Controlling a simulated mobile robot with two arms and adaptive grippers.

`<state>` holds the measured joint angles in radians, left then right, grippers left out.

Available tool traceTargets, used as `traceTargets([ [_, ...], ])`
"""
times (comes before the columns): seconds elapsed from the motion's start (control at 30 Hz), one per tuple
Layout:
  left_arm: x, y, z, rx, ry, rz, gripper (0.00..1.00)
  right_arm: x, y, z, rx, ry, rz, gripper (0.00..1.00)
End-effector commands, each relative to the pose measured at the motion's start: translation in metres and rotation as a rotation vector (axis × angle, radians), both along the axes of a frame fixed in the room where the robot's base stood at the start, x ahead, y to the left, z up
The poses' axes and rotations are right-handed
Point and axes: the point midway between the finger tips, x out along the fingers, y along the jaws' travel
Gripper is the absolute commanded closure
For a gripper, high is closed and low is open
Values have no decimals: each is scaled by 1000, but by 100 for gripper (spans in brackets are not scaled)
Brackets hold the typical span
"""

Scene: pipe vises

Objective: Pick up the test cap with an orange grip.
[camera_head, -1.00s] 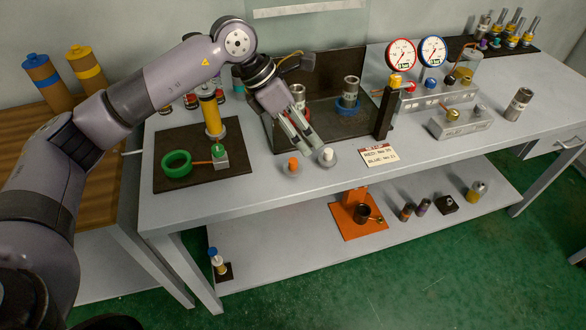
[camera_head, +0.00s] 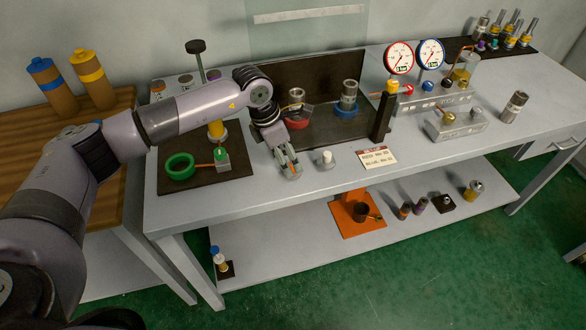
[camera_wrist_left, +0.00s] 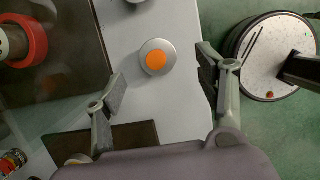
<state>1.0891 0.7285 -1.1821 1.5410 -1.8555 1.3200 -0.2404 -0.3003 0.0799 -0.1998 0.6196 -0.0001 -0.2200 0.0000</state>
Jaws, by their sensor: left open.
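The test cap with an orange grip (camera_wrist_left: 155,60) stands on the grey bench top, seen from above in the left wrist view as an orange disc on a round metal base. In the head view my left gripper (camera_head: 290,174) is over it and hides most of it. In the left wrist view the open fingers (camera_wrist_left: 158,84) are wide apart, with the cap between and slightly beyond them, touching neither finger. A similar cap with a white grip (camera_head: 326,159) stands just to the right. My right gripper is not in view.
A dark mat with a green ring (camera_head: 180,166) lies to the left. A dark tray holds cylinders on a red ring (camera_head: 297,123) and a blue ring (camera_head: 346,109) behind. A label card (camera_head: 376,157) lies to the right. The bench's front edge is close by.

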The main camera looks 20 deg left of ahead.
Motion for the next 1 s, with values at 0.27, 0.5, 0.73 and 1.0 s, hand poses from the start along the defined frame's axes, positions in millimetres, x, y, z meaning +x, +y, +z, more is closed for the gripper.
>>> traceTargets([
  [0.27, 10, -8, -28, 0, 3, -1, 35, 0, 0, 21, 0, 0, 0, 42],
  [0.5, 14, -12, -49, -1, -1, -1, 35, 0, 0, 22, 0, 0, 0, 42],
  [0.73, 14, -12, -50, -1, -1, -1, 39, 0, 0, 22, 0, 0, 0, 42],
  [1.0, 14, -12, -49, -1, -1, -1, 57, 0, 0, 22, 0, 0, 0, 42],
])
